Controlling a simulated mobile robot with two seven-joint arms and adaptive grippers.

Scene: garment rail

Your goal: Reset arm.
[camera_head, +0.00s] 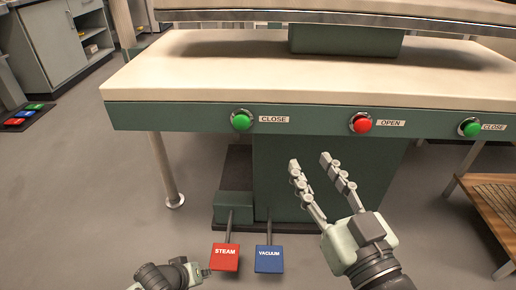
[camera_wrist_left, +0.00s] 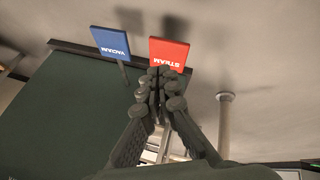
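My left arm (camera_head: 170,275) shows at the bottom edge of the head view, left of the red STEAM pedal (camera_head: 225,257). In the left wrist view my left gripper (camera_wrist_left: 162,77) has its fingers together at the tips, with nothing visible between them. Its tips overlap the lower edge of the STEAM pedal (camera_wrist_left: 169,52) in that view; I cannot tell whether they touch it. My right gripper (camera_head: 310,161) is open and empty, its fingers spread in front of the press's green base, below the CLOSE and OPEN buttons.
The pressing table (camera_head: 300,75) spans the top, with a green CLOSE button (camera_head: 241,119), a red OPEN button (camera_head: 361,122) and another CLOSE button (camera_head: 470,127). A blue VACUUM pedal (camera_head: 269,259) stands beside STEAM. A wooden rack (camera_head: 490,205) is at right.

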